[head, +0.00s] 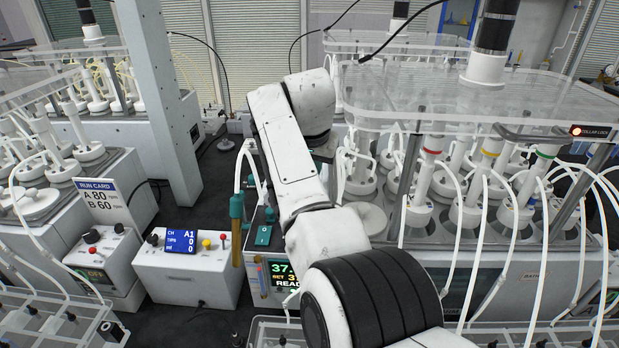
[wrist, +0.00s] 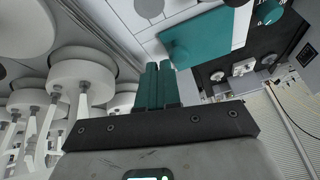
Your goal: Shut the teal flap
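In the wrist view a teal flap (wrist: 205,38) shows as a flat plate with a rounded end, beside a white panel. Its angle is hard to judge from here. My gripper (wrist: 160,66) has two teal fingers side by side, shut with nothing seen between them. The fingertips are just left of the flap's rounded end; whether they touch it I cannot tell. In the head view my white arm hides the gripper, and I cannot make out the flap there. A smaller teal part with a round mark (head: 264,235) shows left of the arm; it also appears in the wrist view (wrist: 268,12).
White-capped reactors (head: 470,210) stand under a clear shelf (head: 450,98) on the right, with looping tubes. A control box (head: 188,270) with a blue display stands left of my arm. A grey post (head: 155,85) rises behind it. Dark floor lies between the rows.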

